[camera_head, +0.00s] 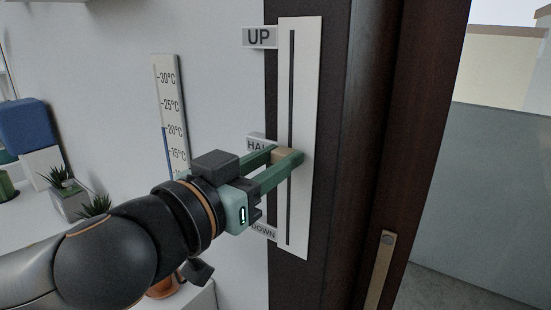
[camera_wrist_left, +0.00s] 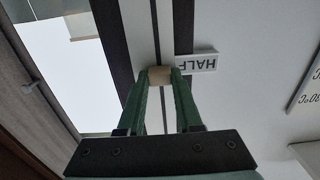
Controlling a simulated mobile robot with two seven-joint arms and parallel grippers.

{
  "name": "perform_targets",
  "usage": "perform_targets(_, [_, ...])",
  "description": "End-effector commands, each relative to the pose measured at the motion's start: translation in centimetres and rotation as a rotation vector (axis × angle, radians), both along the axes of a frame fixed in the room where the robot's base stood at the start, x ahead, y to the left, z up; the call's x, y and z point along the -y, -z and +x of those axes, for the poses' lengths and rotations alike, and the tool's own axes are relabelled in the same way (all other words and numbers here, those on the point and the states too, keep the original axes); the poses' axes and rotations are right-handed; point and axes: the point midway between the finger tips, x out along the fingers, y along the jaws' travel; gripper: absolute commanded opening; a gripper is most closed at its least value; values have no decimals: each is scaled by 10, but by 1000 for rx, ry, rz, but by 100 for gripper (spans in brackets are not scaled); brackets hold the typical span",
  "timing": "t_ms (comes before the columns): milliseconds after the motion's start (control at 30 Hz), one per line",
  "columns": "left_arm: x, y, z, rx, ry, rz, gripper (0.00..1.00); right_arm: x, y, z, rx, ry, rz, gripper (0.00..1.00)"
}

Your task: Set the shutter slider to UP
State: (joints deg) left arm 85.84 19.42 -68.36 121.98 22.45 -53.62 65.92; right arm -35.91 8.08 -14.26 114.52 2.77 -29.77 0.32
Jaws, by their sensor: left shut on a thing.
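The shutter slider is a tall white panel (camera_head: 310,80) with a dark vertical slot, fixed to a dark brown frame. Its labels read UP (camera_head: 259,37) at the top, HALF (camera_head: 257,143) in the middle and DOWN (camera_head: 262,232) at the bottom. The tan slider knob (camera_head: 281,155) sits about level with the HALF label. My left gripper (camera_head: 285,157) is shut on the knob, with one green finger on each side. The wrist view shows the knob (camera_wrist_left: 159,76) between the fingertips, beside the HALF label (camera_wrist_left: 197,62). My right gripper is not in view.
A thermometer strip (camera_head: 171,115) hangs on the white wall left of the panel. Potted plants (camera_head: 69,193) and a blue box (camera_head: 27,124) stand on a white shelf at left. A metal handle (camera_head: 380,270) is on the brown frame at lower right.

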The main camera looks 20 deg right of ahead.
Motion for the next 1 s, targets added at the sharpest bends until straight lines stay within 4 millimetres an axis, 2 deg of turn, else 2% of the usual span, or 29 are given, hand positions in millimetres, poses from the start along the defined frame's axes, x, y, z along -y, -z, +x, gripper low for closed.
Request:
perform_targets(733, [0,-1,1,0,-2,0,0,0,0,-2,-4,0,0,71])
perform_targets(867, [0,-15,0,0,-2,-1,0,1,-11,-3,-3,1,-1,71])
perform_targets(1000, [0,-44,1,1,-2,-4,0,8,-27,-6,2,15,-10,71])
